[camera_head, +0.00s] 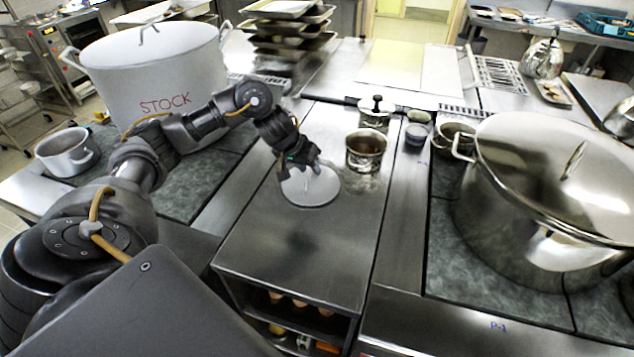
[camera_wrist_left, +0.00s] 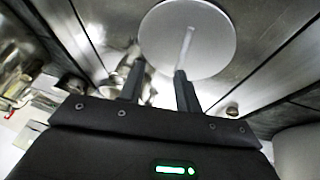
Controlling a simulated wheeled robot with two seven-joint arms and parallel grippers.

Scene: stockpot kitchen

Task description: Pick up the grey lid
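The grey lid (camera_head: 316,190) is a flat round disc on the steel counter between the two stove tops. In the left wrist view the lid (camera_wrist_left: 212,42) shows its full face, with a thin bar handle (camera_wrist_left: 187,47) in the middle. My left gripper (camera_head: 300,168) is over the far left part of the lid in the head view. In the left wrist view the fingers of the left gripper (camera_wrist_left: 160,70) are apart with nothing between them. The handle lies beyond the right fingertip there. I cannot tell whether the fingers touch the lid. My right gripper is not in view.
A large white pot marked STOCK (camera_head: 155,80) stands at the left, with a small pot (camera_head: 65,152) near it. A small steel pot (camera_head: 365,150) stands just right of the lid. A big lidded steel pot (camera_head: 500,220) fills the right. The counter's front (camera_head: 290,250) is clear.

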